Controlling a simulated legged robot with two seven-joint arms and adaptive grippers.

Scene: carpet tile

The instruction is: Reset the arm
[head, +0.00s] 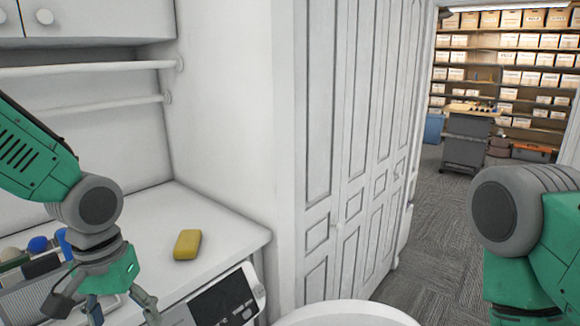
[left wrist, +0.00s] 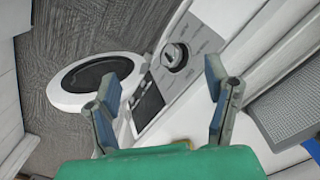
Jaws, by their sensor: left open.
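My left arm comes in from the left in the head view. Its gripper (head: 122,308) hangs over the front edge of the counter, beside a grey mesh basket. In the left wrist view the two fingers of the left gripper (left wrist: 165,105) stand wide apart with nothing between them. Below them are the front of a white washing machine (left wrist: 190,45) and its round door (left wrist: 75,98). My right arm shows at the right edge of the head view as a green link and a grey joint. Its gripper is out of view.
A yellow sponge (head: 187,244) lies on the white counter (head: 222,232), right of my left gripper. The grey basket (head: 32,300) holds several brushes. White rails and a cabinet are above. White folding doors (head: 352,210) stand mid-view. Carpet beyond leads to a cart (head: 466,140) and box-filled shelves.

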